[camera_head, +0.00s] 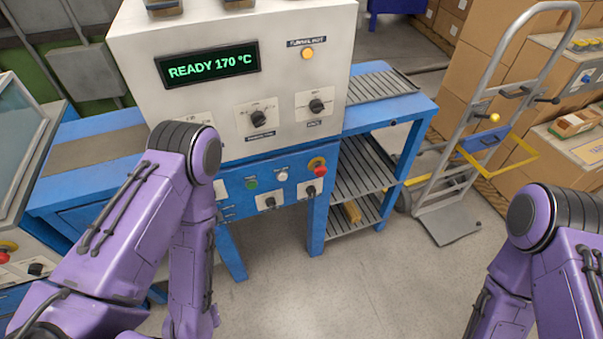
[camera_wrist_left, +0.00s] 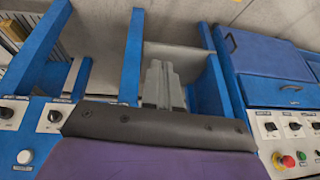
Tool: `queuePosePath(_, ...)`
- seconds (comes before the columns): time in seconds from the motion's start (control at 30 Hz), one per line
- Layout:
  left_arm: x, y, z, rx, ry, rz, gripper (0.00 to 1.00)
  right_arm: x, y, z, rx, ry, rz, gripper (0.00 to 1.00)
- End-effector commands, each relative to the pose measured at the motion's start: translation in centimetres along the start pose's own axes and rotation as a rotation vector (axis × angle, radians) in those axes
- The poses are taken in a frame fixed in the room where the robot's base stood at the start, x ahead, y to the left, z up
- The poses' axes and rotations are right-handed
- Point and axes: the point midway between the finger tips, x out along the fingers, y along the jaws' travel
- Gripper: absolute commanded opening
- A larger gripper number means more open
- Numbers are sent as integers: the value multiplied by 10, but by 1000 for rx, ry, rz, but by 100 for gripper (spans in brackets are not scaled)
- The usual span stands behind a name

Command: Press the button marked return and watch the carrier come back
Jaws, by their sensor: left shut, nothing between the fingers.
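The white-and-blue machine (camera_head: 130,50) shows READY 170 °C on its dark display (camera_head: 210,65). No carrier can be identified.
A roller rack (camera_head: 370,165) stands right of the machine, with a yellowish block (camera_head: 352,212) on its low shelf. A hand truck (camera_head: 490,120) and cardboard boxes (camera_head: 440,80) are farther right. Grey floor (camera_head: 380,290) is clear between my arms.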

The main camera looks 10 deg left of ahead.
Motion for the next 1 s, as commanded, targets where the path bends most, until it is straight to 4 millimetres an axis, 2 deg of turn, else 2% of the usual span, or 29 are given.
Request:
queuePosePath(0.13, 0, 0, 0, 0, -1, -1, 0, 0, 0, 0, 0, 0, 0, 43)
queuePosePath(0.2, 2, 1, 0, -7, 2, 2, 0, 2, 0, 1, 0, 0, 0, 60)
queuePosePath(0.27, 9, 9, -3, -39, 13, 21, 0, 10, -1, 4, 0, 0, -1, 60)
queuePosePath(0.37, 33, 43, -16, -178, 51, 101, 0, 37, -4, 15, 0, 0, -1, 60)
queuePosePath(0.47, 58, 98, -43, -418, 97, 253, 0, 78, -7, 32, 0, 0, 0, 60)
queuePosePath(0.5, 64, 122, -58, -525, 111, 330, 0, 95, -9, 39, 0, 0, 0, 60)
queuePosePath(0.6, 67, 181, -95, -794, 115, 543, 0, 136, -12, 56, 0, 0, 0, 60)
queuePosePath(0.67, 61, 214, -119, -946, 98, 684, 0, 161, -15, 66, 0, 0, 0, 60)
queuePosePath(0.7, 53, 234, -133, -1038, 76, 779, 0, 176, -16, 73, 0, 0, 0, 60)
queuePosePath(0.8, 24, 270, -164, -1227, -1, 995, 0, 207, -19, 86, 0, 0, 0, 60)
queuePosePath(0.9, -6, 291, -183, -1342, -82, 1152, 0, 225, -20, 93, 0, 0, 0, 60)
queuePosePath(1.0, -27, 300, -193, -1397, -135, 1233, 0, 230, -21, 95, 0, 0, 0, 60)
